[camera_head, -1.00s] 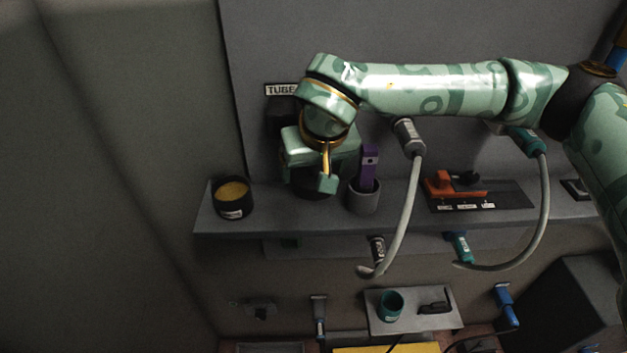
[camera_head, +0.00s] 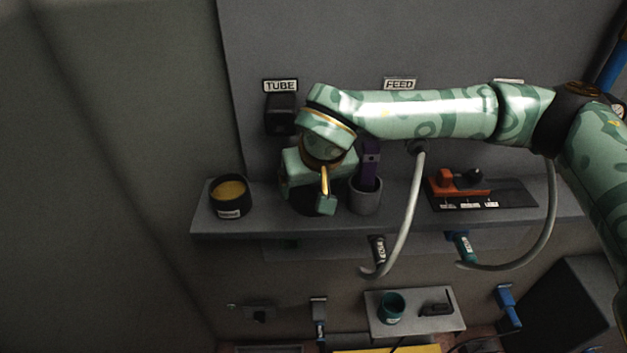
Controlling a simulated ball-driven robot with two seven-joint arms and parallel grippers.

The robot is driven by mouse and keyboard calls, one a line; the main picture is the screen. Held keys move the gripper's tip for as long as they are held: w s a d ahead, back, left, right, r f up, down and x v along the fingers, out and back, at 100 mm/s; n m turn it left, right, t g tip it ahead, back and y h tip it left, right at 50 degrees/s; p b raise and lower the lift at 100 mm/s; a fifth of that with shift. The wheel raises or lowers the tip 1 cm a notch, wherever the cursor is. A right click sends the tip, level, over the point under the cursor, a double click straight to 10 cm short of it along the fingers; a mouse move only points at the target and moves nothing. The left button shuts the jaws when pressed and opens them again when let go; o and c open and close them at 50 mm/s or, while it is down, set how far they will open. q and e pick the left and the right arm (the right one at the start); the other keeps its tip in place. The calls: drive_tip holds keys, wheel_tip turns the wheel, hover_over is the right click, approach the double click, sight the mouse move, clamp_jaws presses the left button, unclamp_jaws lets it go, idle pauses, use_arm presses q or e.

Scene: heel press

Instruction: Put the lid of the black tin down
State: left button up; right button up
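The black tin (camera_head: 232,210) stands open and upright at the left end of the grey shelf, with yellow-brown contents showing and a white label on its front. My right gripper (camera_head: 306,197) is low over the shelf, just right of the tin and left of a grey cup. Its fingers are apart, on either side of a dark round piece, which looks like the lid (camera_head: 305,206). The hand hides most of this piece, and I cannot tell if it touches the shelf. My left gripper is not in view.
The grey cup (camera_head: 364,199) with a purple tool (camera_head: 370,160) stands close right of my gripper. An orange-and-black device (camera_head: 460,181) sits further right on the shelf (camera_head: 400,220). A hanging grey hose (camera_head: 412,215) crosses the shelf front. A narrow gap lies between tin and gripper.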

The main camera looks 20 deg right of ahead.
idle(0.4)
drive_tip(key=shift+r, duration=0.2)
use_arm(q)
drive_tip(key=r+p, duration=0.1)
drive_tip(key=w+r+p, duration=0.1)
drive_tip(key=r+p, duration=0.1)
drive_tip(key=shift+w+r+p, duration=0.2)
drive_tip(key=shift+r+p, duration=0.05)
drive_tip(key=shift+p, duration=0.05)
use_arm(e)
drive_tip(key=v, duration=1.2)
drive_tip(key=shift+r, duration=0.45)
drive_tip(key=shift+r, duration=0.1)
